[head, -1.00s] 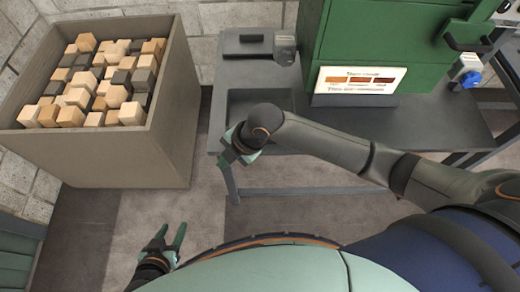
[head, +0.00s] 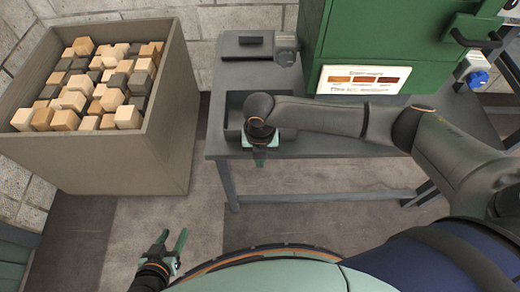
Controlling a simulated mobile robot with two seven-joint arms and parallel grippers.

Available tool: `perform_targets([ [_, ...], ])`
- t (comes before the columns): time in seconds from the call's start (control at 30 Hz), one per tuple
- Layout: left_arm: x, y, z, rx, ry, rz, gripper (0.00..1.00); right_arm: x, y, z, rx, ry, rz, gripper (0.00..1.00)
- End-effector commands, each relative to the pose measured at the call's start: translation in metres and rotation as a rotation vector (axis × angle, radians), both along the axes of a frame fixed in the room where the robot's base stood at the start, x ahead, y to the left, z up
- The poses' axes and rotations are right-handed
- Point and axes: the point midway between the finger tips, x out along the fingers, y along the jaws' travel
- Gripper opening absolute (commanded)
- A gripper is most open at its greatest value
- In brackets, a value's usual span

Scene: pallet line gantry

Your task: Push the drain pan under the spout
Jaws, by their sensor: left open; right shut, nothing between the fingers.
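The drain pan (head: 235,107) is a dark grey, shallow rectangular pan on the grey table. My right forearm and wrist cover much of it. A grey fitting (head: 285,50) at the left side of the green machine looks like the spout. It stands behind the pan, towards the back of the table. My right gripper (head: 259,160) is shut and empty, pointing down by the front edge of the table, in front of the pan. I cannot tell whether it touches the pan. My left gripper (head: 171,246) is open and empty, low over the floor, left of the table.
The green machine (head: 400,45) with a label plate (head: 362,79) fills the back right of the table (head: 225,142). A flat dark plate with a block (head: 247,44) lies at the back left. A large bin (head: 110,160) of wooden blocks stands left, with floor between.

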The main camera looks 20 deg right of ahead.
Motion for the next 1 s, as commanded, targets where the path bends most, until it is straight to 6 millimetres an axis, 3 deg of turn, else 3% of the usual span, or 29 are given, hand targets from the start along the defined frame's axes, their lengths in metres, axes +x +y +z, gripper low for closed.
perform_targets([
  [0.07,0.002,-0.002,-0.002,-0.002,-0.005,-0.003,0.50,-0.001,0.000,-0.019,-0.002,0.002,0.000,0.00],
  [0.3,0.006,-0.003,0.000,-0.004,-0.012,-0.006,0.50,0.032,-0.009,-0.015,-0.001,-0.003,-0.001,0.00],
  [0.83,0.005,-0.004,-0.001,-0.006,-0.009,-0.009,0.50,0.040,-0.011,-0.015,0.000,-0.002,0.000,0.00],
  [1.0,0.003,-0.006,-0.012,-0.007,0.000,-0.013,0.50,0.063,-0.017,-0.017,-0.001,-0.006,-0.005,0.00],
])
